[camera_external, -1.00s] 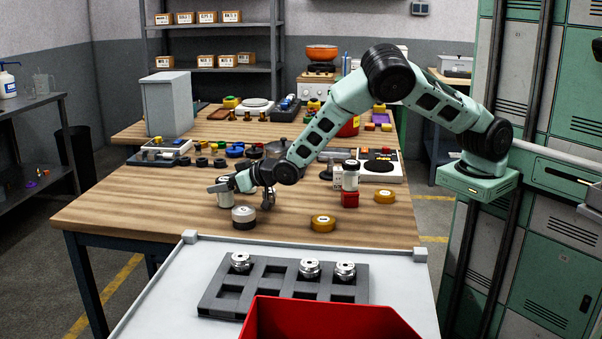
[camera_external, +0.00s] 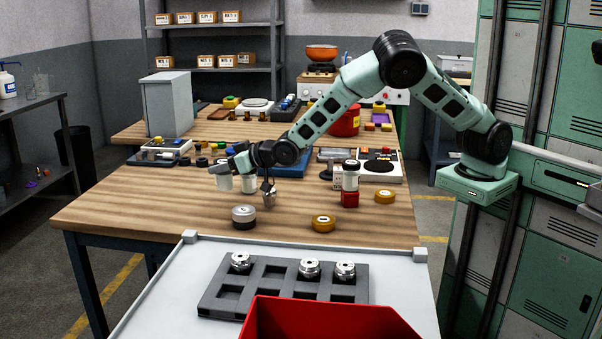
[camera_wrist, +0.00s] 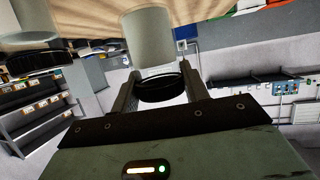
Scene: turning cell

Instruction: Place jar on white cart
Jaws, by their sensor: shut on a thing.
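My gripper (camera_external: 222,169) is shut on a whitish jar (camera_external: 224,184) over the left part of the wooden table. In the wrist view, my gripper (camera_wrist: 160,75) has one finger on each side of the jar (camera_wrist: 148,38), near its black lid. That view is turned over, with the tabletop at its top. The jar appears upright and a little above the table. The white cart (camera_external: 150,300) stands in the foreground, in front of the table and apart from the jar.
A second white jar (camera_external: 249,184) stands close right of the held one.

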